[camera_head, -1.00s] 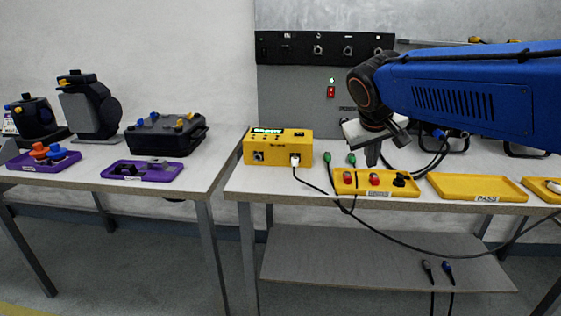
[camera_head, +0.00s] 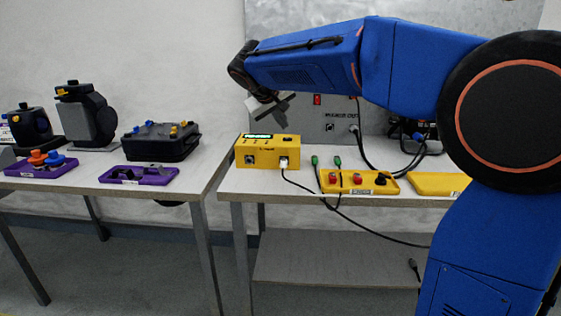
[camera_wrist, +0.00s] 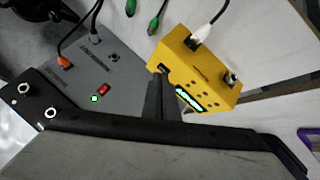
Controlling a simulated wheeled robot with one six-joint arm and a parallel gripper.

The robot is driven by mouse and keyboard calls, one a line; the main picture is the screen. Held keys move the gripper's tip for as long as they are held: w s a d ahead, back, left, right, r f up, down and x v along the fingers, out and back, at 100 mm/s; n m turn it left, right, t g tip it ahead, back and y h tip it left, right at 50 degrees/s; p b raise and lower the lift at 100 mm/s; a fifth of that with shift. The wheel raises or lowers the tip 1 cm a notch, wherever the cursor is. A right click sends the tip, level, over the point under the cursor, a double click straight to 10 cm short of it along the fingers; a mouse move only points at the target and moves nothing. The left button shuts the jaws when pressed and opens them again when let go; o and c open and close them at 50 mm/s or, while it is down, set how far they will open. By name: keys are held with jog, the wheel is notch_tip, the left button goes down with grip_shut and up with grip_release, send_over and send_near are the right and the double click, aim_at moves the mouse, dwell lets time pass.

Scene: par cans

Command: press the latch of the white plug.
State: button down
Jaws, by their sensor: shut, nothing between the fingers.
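The white plug (camera_head: 284,162) sits in the front face of a yellow tester box (camera_head: 256,157), with a black cable hanging from it. In the wrist view the white plug (camera_wrist: 197,41) shows at the upper edge of the box (camera_wrist: 183,62), with its white cable end pointing up and right. Its latch is too small to make out. My gripper (camera_head: 281,121) is shut and empty, above and a little behind the box, apart from the plug. In the wrist view its dark fingers (camera_wrist: 160,90) point toward the box beside its lit green display.
A grey panel (camera_head: 352,112) stands behind. Purple trays and a black case (camera_head: 160,142) are on the left table.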

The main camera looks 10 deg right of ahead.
send_over(282, 162)
jog(key=shift+w+d+f, duration=0.1)
jog(key=shift+w+f, duration=0.05)
jog(key=shift+f, duration=4.25)
jog(key=shift+f, duration=0.2)
jog(key=shift+f, duration=0.2)
jog(key=shift+f, duration=0.35)
jog(key=shift+r, duration=0.75)
jog(key=shift+r, duration=0.1)
